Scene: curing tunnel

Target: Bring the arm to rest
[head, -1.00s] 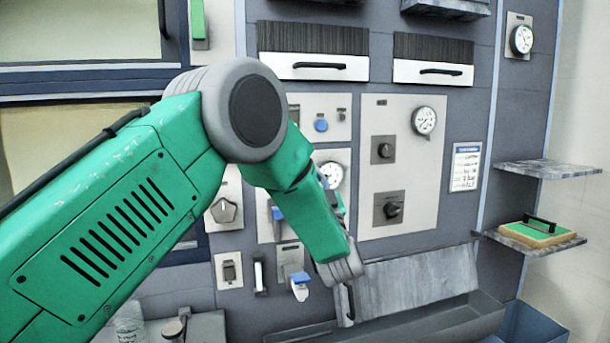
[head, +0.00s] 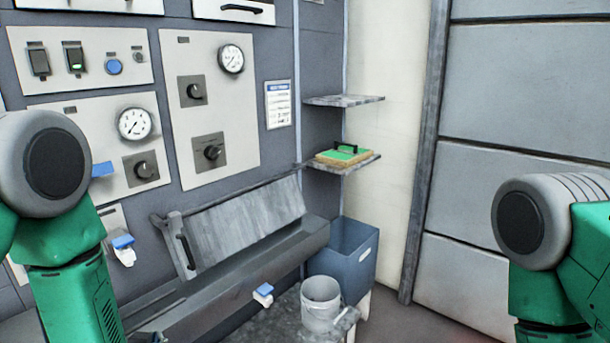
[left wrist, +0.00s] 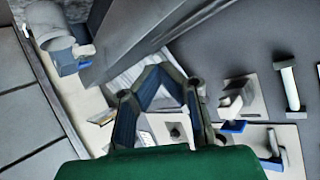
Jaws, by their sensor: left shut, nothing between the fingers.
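My left arm (head: 65,260) is green with a grey joint and stands at the left edge of the head view, pointing down. Its hand is mostly out of that view at the bottom. In the left wrist view my left gripper (left wrist: 160,73) shows dark blue fingers bent inward, with the tips together and nothing between them. It appears apart from the panel parts behind it. My right arm (head: 545,255) shows at the right edge of the head view; its gripper is out of view.
A grey trough (head: 240,270) with a tilted lid (head: 245,222) runs along the control panel (head: 210,130). A blue bin (head: 345,262) and white bucket (head: 320,300) stand right of it. A shelf (head: 365,165) holds a green-topped block (head: 343,154). Floor space shows at right.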

